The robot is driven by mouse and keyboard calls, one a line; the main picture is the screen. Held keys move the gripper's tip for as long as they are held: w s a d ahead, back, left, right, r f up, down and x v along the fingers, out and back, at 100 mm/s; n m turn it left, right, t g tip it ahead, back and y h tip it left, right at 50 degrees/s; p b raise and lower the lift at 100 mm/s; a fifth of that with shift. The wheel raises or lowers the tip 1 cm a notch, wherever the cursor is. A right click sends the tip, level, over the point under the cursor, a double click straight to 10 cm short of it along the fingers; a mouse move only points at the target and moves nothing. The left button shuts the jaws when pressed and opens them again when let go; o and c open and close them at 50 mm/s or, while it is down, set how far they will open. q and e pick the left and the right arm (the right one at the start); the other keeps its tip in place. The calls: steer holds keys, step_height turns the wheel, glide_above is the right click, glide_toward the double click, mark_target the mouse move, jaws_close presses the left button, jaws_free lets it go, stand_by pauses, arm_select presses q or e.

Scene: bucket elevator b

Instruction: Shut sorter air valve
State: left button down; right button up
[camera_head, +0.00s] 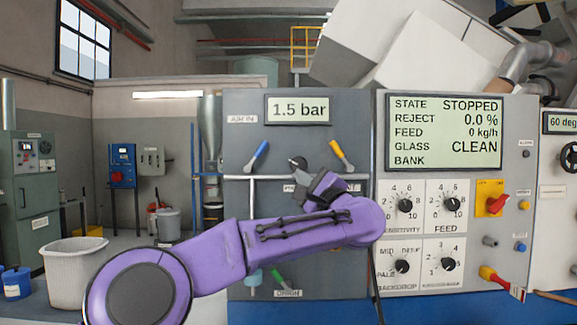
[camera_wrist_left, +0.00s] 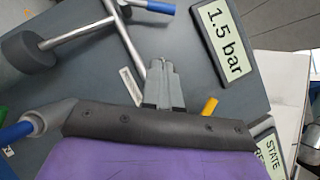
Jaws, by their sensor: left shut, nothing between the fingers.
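A grey panel (camera_head: 235,213) carries a blue-handled lever (camera_head: 257,155) at upper left and a yellow-handled lever (camera_head: 342,155) at upper right, both tilted. The small label by the blue lever is hard to read. In the left wrist view the blue handle (camera_wrist_left: 155,6) is at the top edge and the yellow handle (camera_wrist_left: 209,106) is right of the fingers. My left gripper (camera_head: 303,177) is in front of the panel, between and below these two levers. In the left wrist view its fingers (camera_wrist_left: 165,65) are together and empty, apart from both handles. My right gripper is not in view.
A display (camera_head: 298,109) above the levers reads 1.5 bar. A green handle (camera_head: 281,279) is low on the panel, below my arm. A control panel (camera_head: 444,132) reading STOPPED stands at right, with a red-handled lever (camera_head: 493,276) low on it. Pipes run across the grey panel.

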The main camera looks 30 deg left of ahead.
mark_target(258, 155)
arm_select(q)
steer(key=w+a+r+p, duration=0.1)
steer(key=a+p, duration=0.1)
steer(key=a, duration=0.1)
steer(key=a+r+p, duration=0.2)
steer(key=a, duration=0.2)
steer(key=w+a+r+p, duration=0.1)
steer(key=a+r+p, duration=0.1)
steer(key=a, duration=0.1)
steer(key=shift+w+a, duration=0.3)
steer(key=shift+w, duration=0.05)
steer(key=shift+w, duration=0.1)
